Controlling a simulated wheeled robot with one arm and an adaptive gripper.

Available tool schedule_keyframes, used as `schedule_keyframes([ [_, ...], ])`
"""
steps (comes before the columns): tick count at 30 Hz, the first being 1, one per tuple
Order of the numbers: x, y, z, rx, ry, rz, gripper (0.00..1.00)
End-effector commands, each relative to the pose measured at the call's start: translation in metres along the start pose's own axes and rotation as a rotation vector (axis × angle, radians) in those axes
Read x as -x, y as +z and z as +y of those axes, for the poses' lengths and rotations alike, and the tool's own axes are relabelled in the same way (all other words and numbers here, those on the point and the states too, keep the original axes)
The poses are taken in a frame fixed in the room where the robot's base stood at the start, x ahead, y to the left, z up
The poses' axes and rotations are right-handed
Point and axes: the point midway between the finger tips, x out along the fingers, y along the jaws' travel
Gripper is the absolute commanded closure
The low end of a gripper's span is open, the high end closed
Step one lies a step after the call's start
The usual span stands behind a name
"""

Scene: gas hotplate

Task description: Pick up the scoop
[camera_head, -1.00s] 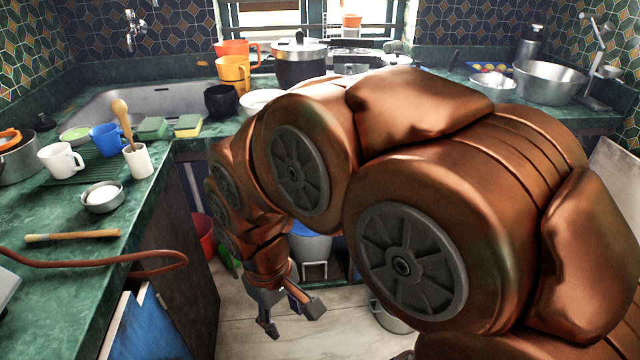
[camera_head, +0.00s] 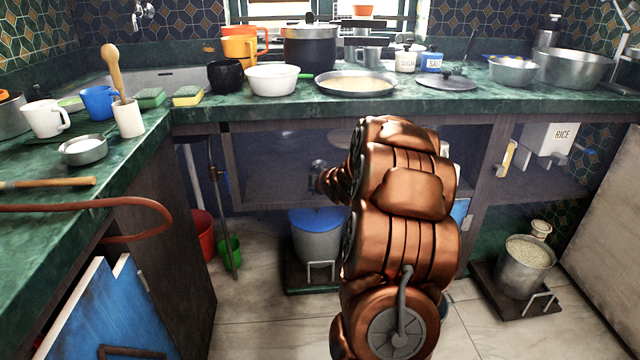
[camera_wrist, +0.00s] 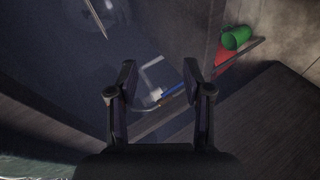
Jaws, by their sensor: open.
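I cannot make out a thing that is surely the scoop. A pot of white grains (camera_head: 526,270) stands low at the right in the head view, with a pale rounded object (camera_head: 541,229) at its back rim that I cannot identify. My gripper (camera_wrist: 159,80) shows in the wrist view with its two dark fingers apart and nothing held between them. Behind the gap lie a white piece and a blue piece, both unclear. In the head view my gripper (camera_head: 318,172) is small and dark, in front of the open space under the counter.
A blue-lidded bin (camera_head: 318,236) stands below my gripper. A wide pan (camera_head: 369,83) and a white bowl (camera_head: 272,79) are on the counter above.

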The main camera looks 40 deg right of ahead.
Motion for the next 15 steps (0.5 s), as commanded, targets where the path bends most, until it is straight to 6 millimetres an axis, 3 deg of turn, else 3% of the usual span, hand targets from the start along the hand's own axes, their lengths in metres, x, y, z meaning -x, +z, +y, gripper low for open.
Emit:
schedule_keyframes([
  [1, -0.014, 0.02, -0.008, 0.032, 0.038, 0.013, 0.5],
  [6, -0.032, 0.054, -0.008, 0.14, 0.149, 0.068, 0.5],
  [10, -0.036, 0.068, -0.009, 0.184, 0.194, 0.089, 0.5],
  [15, -0.043, 0.069, -0.005, 0.204, 0.216, 0.1, 0.5],
])
